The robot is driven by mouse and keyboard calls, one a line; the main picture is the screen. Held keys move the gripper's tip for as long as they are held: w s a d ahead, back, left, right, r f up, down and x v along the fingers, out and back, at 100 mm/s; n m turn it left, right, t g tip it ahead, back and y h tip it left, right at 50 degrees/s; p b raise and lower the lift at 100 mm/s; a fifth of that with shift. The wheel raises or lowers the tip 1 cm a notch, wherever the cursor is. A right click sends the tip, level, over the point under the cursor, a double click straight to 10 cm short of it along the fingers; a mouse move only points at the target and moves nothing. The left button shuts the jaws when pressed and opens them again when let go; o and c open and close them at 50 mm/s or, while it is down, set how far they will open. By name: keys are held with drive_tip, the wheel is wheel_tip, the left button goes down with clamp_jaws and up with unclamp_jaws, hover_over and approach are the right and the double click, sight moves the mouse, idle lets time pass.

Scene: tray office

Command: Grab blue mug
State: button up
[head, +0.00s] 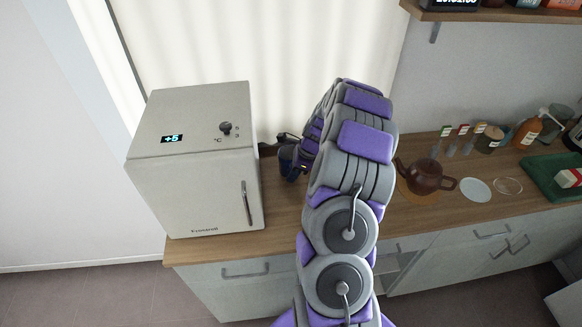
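My arm rises through the middle of the head view and bends down to the counter just right of the white box. My gripper (292,152) is at its far end, low over the counter, small and partly hidden by the arm. A small dark blue shape (287,160) shows right at the gripper. It may be the blue mug, but I cannot tell it apart from the gripper's own dark parts. No other blue mug shows. Whether the fingers are open or shut is not clear.
A white mini fridge (195,165) stands close on the left of the wooden counter (275,212). Right of my arm are a brown teapot (425,177), a white disc (475,190), several small bottles and a green tray (540,172). A shelf (490,14) hangs above at the right.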

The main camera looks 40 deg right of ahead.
drive_tip(key=shift+a+f, duration=0.15)
drive_tip(key=shift+a, duration=0.3)
drive_tip(key=shift+a+r, duration=0.2)
drive_tip(key=shift+a, duration=0.1)
drive_tip(key=shift+d+f, duration=0.1)
drive_tip(key=shift+d, duration=0.4)
drive_tip(key=c, duration=0.4)
drive_tip(key=shift+d, duration=0.25)
clamp_jaws()
drive_tip(key=shift+a, duration=0.45)
